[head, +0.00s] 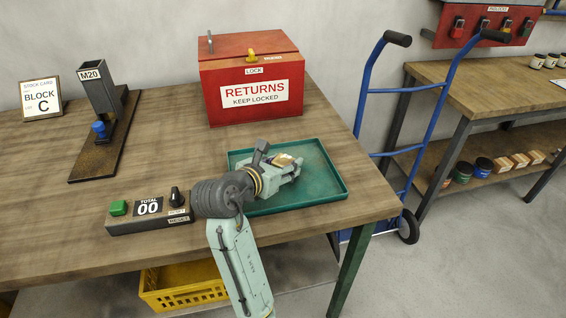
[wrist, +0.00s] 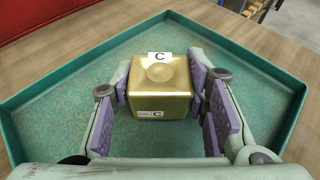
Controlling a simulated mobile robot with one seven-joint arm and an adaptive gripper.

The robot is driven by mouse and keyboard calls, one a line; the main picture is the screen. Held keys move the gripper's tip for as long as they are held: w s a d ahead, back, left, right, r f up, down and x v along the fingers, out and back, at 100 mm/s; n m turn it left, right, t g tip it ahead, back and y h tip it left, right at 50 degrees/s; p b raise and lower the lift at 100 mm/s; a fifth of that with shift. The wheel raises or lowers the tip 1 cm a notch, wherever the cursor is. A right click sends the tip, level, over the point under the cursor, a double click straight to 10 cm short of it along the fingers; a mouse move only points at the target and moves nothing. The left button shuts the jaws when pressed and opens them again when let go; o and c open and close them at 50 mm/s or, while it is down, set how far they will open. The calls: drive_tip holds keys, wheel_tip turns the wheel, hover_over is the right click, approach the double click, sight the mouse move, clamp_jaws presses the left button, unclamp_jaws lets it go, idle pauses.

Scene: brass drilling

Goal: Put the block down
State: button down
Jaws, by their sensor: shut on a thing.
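In the head view my gripper (head: 284,172) is over the green tray (head: 320,184), and the block (head: 285,160) shows partly behind the fingers. The tray's rim surrounds the block in the wrist view. I cannot tell whether the block's underside touches the tray floor.
A red RETURNS box (head: 252,82) stands behind the tray. A counter box (head: 150,213) reading 00 and an M20 stand (head: 100,100) are to the left, with a BLOCK C card (head: 41,98). A blue hand truck (head: 438,100) stands beyond the bench's right edge.

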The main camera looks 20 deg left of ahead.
idle(0.3)
drive_tip(key=c, duration=0.9)
unclamp_jaws()
drive_tip(key=shift+f, duration=0.15)
drive_tip(key=shift+c, duration=0.2)
drive_tip(key=b+v, duration=0.1)
drive_tip(key=v, duration=1.1)
